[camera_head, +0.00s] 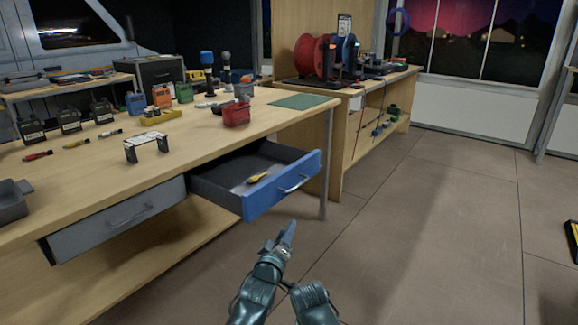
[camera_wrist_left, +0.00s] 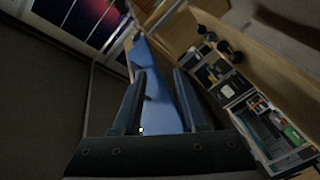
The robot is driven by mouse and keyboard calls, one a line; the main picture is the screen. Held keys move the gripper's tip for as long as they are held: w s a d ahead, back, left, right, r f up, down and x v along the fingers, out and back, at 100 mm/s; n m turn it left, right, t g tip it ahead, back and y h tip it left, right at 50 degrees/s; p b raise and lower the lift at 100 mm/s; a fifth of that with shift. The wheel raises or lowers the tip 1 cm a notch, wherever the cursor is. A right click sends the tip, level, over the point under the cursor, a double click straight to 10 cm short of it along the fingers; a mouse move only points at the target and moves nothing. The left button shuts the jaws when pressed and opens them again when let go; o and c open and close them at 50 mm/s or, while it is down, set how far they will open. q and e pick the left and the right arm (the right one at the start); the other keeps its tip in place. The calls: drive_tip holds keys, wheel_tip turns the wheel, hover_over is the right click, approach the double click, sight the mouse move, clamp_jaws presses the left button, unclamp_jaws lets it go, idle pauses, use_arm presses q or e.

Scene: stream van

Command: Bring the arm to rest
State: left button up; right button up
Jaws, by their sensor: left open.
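My left gripper (camera_head: 287,238) is in the lower middle of the head view, over the floor in front of the workbench. Its fingers point up and away, towards the blue drawer front (camera_head: 262,200). In the left wrist view its jaws (camera_wrist_left: 158,88) are apart with nothing held between them. The blue front (camera_wrist_left: 150,65) shows beyond and between the fingers, and the size of the gap cannot be told. My right gripper is not in view.
The drawer stands open from the workbench (camera_head: 60,210), with a yellow object (camera_head: 258,178) inside. A grey drawer (camera_head: 120,218) beside it is shut. Tools and bins stand on the bench. A shelf unit with a red spool (camera_head: 308,55) stands behind.

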use_arm(q)
drive_tip(key=s+a+f+m+g+y+p, duration=0.1)
drive_tip(key=s+f+m+g, duration=0.25)
drive_tip(key=f, duration=0.25)
drive_tip(key=s+f+m+g+y+p, duration=0.2)
drive_tip(key=s+f+g, duration=0.2)
drive_tip(key=f+g, duration=0.15)
drive_tip(key=s+a+f+m+g+y+p, duration=0.1)
drive_tip(key=s+a+f+m+g, duration=0.2)
drive_tip(key=s, duration=0.5)
drive_tip(key=s+a+f+m+g+y+p, duration=0.1)
drive_tip(key=s+m+g, duration=0.2)
drive_tip(key=s+g, duration=0.3)
wheel_tip(320, 180, up, 38)
drive_tip(key=s+p, duration=0.1)
drive_tip(key=p, duration=3.7)
drive_tip(key=shift+s+d+t, duration=0.2)
drive_tip(key=shift+t, duration=0.2)
drive_tip(key=shift+s+n+y, duration=0.1)
drive_tip(key=shift+n+y, duration=0.15)
drive_tip(key=shift+y, duration=0.05)
